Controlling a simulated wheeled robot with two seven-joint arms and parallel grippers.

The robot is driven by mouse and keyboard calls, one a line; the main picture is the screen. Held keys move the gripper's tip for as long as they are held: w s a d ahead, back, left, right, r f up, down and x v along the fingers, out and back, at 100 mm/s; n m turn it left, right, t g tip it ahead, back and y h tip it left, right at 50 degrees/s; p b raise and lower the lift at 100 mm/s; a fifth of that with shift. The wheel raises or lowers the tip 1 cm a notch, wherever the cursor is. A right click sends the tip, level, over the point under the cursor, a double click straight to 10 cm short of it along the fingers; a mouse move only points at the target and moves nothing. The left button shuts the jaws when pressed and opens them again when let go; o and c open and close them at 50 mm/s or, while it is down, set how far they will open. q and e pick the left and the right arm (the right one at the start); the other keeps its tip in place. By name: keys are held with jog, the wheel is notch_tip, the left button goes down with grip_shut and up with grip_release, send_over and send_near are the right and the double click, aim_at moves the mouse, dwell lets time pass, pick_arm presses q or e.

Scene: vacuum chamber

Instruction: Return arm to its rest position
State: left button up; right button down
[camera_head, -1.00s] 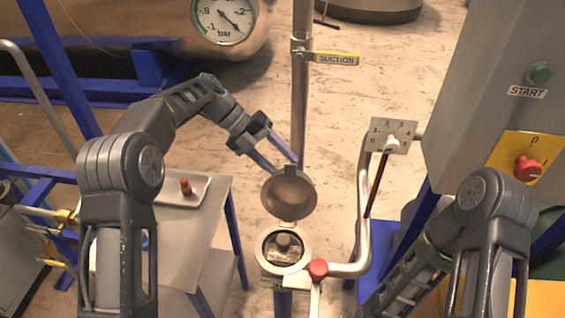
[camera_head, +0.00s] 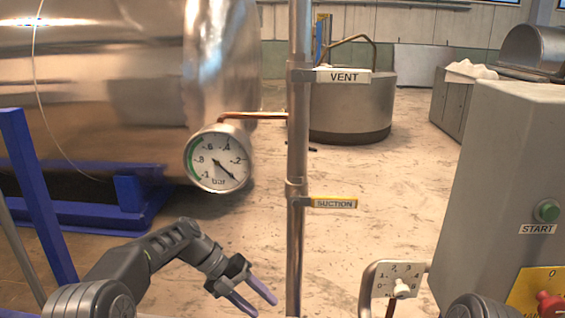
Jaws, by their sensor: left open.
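My left arm comes in from the lower left, dark grey, bent at the elbow. Its left gripper (camera_head: 263,306) is open and empty, with two bluish fingers pointing down and right. It hangs just left of the vertical metal pipe (camera_head: 296,150) in the picture, near the bottom edge. I cannot tell the gap in depth between them. Only a rounded top part of my right arm (camera_head: 468,307) shows at the bottom right; the right gripper is outside the frame.
The pipe carries a VENT handle (camera_head: 343,76) and a yellow SUCTION handle (camera_head: 335,203). A pressure gauge (camera_head: 217,160) sits before a large metal vessel (camera_head: 100,90). At right stand a numbered dial plate (camera_head: 395,279) and a grey control box (camera_head: 500,180) with a green START button (camera_head: 547,210).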

pick_arm(q)
jog(key=s+a+f+m+y+b, duration=0.1)
jog(key=s+f+m, duration=0.35)
jog(key=f, duration=0.45)
jog(key=s+a+f+m+y, duration=0.1)
jog(key=s+f+m, duration=0.35)
jog(key=f, duration=0.45)
jog(key=s+a+f+m+y+b, duration=0.1)
jog(key=s+f+m, duration=0.3)
jog(key=f, duration=0.5)
jog(key=s+f+m+t+b, duration=0.1)
jog(key=s+f+m, duration=0.3)
jog(key=s+m, duration=0.6)
jog(key=s+d+f+m+t+y+b, duration=0.1)
jog(key=s+f+m, duration=0.2)
jog(key=s+m, duration=0.7)
jog(key=shift+s+d+f+y, duration=0.25)
jog(key=shift+d+f+y, duration=0.05)
jog(key=shift+f, duration=0.1)
